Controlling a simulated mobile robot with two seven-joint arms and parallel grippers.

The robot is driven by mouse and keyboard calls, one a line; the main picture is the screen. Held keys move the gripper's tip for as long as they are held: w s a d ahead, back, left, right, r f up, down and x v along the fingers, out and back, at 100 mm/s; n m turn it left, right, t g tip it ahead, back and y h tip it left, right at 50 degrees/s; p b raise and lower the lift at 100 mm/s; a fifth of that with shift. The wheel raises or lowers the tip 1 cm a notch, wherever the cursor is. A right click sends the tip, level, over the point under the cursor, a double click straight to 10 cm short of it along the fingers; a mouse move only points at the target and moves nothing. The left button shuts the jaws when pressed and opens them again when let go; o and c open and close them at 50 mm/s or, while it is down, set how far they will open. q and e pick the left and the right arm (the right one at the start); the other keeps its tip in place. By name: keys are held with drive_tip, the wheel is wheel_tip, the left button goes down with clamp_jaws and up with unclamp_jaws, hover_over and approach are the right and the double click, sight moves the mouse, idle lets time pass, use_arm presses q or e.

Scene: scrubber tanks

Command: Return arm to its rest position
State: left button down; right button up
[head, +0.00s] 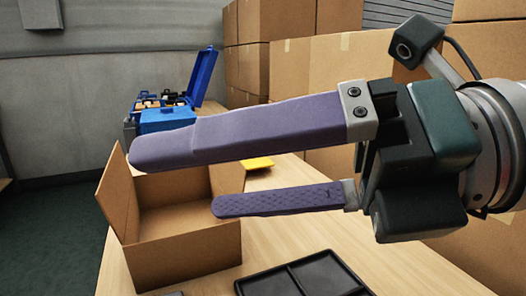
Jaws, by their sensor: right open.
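My right gripper (176,178) reaches in from the right, close to the camera, with its two long purple fingers pointing left. The fingers are apart and nothing shows between them. In the picture the fingers pass in front of an open cardboard box (190,260) on the wooden table (300,237) and hide part of its opening. I cannot tell how high the gripper is above the box. My left gripper is not in view.
A black divided tray (300,279) lies at the table's front edge of view. A yellow item (257,163) lies behind the fingers. A blue open case (168,120) stands at the back left. Large cardboard boxes (335,62) are stacked behind, near my gripper's side.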

wheel_tip(320, 180, up, 15)
drive_tip(key=w+d+m+t+y+p, duration=0.2)
drive_tip(key=w+m+t+y+p, duration=0.15)
drive_tip(key=m+t, duration=0.55)
drive_tip(key=w+d+r+m+t+h+p, duration=0.1)
drive_tip(key=w+d+m+t+h+p, duration=0.15)
drive_tip(key=d+m+t+h, duration=0.5)
drive_tip(key=w+d+m+t+h+p, duration=0.2)
drive_tip(key=d+m+h+p, duration=0.2)
drive_tip(key=d+m+h, duration=0.7)
drive_tip(key=s+d+f+m+g+h+p, duration=0.2)
drive_tip(key=s+f+m+g+p, duration=0.3)
drive_tip(key=s+f+m+g, duration=0.45)
drive_tip(key=s+a+f+m+g+y+p, duration=0.1)
drive_tip(key=s+f+m+g+p, duration=0.2)
drive_tip(key=s, duration=0.4)
drive_tip(key=s+a+f+g+y+p, duration=0.1)
drive_tip(key=s+f+g, duration=0.2)
drive_tip(key=s+g, duration=0.25)
use_arm(q)
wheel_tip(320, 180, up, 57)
drive_tip(key=p, duration=3.6)
use_arm(e)
wheel_tip(320, 180, up, 36)
drive_tip(key=shift+r+t, duration=0.2)
drive_tip(key=shift+t, duration=0.15)
drive_tip(key=shift+a, duration=0.1)
